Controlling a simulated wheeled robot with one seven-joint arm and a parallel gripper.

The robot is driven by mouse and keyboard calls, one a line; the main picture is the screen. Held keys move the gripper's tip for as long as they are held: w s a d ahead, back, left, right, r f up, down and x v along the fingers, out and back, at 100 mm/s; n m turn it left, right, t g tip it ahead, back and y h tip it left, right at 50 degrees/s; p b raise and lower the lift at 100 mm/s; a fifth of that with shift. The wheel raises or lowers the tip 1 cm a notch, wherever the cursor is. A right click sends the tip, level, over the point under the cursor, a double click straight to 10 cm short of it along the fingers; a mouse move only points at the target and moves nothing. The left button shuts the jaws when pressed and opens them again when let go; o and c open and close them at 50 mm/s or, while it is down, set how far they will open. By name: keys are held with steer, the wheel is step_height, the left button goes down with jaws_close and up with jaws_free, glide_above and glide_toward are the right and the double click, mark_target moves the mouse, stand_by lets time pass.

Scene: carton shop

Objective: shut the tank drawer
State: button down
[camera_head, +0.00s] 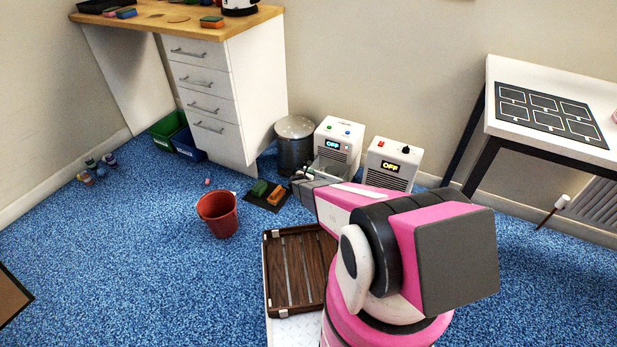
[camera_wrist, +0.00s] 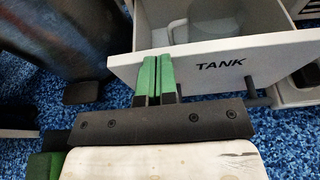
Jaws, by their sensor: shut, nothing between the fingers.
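The tank drawer (camera_wrist: 220,64) stands pulled open in the wrist view, its white front marked "TANK". A pale round container (camera_wrist: 197,22) shows inside it. My gripper (camera_wrist: 157,60) is shut, its two green-padded fingers together and empty. The fingertips overlap the left part of the drawer front; I cannot tell whether they touch it.
A second white unit (camera_head: 392,160) stands to the right. A metal bin (camera_head: 295,143) stands to the left.

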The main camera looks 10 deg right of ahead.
steer(key=w+d, duration=0.5)
steer(key=w, duration=0.2)
